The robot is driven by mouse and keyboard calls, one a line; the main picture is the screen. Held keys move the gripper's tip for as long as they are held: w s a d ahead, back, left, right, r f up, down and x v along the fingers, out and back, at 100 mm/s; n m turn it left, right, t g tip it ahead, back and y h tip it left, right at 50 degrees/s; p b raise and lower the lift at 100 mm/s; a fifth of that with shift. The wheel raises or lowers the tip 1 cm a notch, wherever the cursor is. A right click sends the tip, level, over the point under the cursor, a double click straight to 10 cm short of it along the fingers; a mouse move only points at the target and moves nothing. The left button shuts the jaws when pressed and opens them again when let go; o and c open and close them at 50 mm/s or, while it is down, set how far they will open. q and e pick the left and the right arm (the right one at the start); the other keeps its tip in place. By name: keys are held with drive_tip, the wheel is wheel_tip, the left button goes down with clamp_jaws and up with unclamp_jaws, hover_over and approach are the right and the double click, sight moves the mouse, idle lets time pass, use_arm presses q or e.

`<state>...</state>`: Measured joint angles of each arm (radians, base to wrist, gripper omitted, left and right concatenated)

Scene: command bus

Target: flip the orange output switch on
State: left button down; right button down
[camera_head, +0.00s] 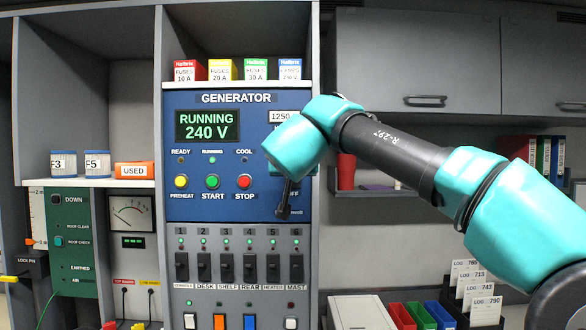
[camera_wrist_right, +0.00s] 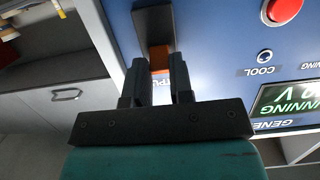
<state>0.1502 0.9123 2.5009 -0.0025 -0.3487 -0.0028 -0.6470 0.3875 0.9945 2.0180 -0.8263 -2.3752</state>
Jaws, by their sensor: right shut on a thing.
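My right gripper (camera_head: 284,208) is at the lower right of the blue generator panel (camera_head: 195,207), over the output switch. In the right wrist view my right gripper's two dark fingers (camera_wrist_right: 158,82) stand on either side of the output switch, shut on it. The switch's orange part (camera_wrist_right: 160,58) shows between the fingers, with a dark piece (camera_wrist_right: 153,24) beyond. In the head view my arm and gripper hide the switch, and its exact position cannot be told. The panel display (camera_head: 207,126) reads RUNNING 240 V. My left gripper is not in view.
A row of black breaker switches (camera_head: 227,267) lies just below the gripper. The yellow, green and red buttons (camera_head: 244,181) are to its left. Fuse boxes (camera_head: 220,69) stand on the shelf above. Red, green and blue bins (camera_head: 419,315) are at the lower right.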

drive_tip(key=c, duration=1)
unclamp_jaws()
drive_tip(key=v, duration=1.7)
drive_tip(key=shift+s, duration=0.25)
drive_tip(key=shift+a, duration=0.1)
